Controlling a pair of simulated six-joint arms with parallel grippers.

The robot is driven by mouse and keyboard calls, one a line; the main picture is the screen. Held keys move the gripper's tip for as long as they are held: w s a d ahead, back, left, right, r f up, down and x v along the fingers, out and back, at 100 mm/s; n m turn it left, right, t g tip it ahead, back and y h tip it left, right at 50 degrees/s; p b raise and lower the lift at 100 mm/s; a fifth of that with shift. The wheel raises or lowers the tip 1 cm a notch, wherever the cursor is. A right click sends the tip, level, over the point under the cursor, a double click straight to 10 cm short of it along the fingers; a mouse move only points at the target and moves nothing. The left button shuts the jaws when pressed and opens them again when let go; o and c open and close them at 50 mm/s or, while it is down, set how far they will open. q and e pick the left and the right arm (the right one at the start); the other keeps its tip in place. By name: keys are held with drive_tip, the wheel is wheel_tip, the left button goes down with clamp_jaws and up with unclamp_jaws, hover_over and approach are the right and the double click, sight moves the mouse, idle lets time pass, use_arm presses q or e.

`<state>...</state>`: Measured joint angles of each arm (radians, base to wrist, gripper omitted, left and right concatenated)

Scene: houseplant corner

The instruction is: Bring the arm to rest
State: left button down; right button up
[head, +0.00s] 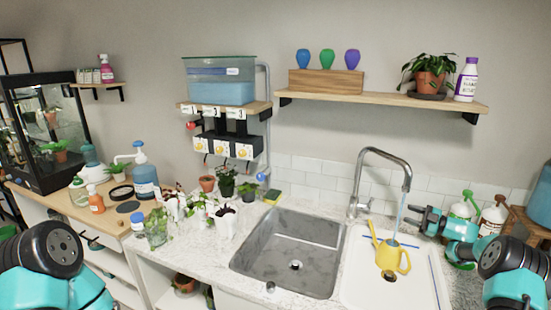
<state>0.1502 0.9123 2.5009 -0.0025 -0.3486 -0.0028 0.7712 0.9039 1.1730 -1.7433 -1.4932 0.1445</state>
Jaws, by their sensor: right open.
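My right gripper (413,217) is at the right, above the white drainboard, with its jaws open and pointing left. Nothing shows between its fingers. It is just right of the stream of water falling from the tap (387,160). A yellow watering can (392,259) stands on the drainboard under this stream, below the gripper and apart from it. My right arm comes in from the lower right. A part of my left arm shows at the lower left, but its gripper is not visible.
The grey sink basin (285,250) is empty in the middle. Spray bottles (492,218) stand close behind the right arm. Several small plants and a blue-capped pump bottle (146,180) crowd the counter at left. A wall shelf (380,100) holds a potted plant (430,80).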

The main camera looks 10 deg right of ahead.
drive_tip(key=x, duration=1.4)
drive_tip(key=shift+s, duration=0.1)
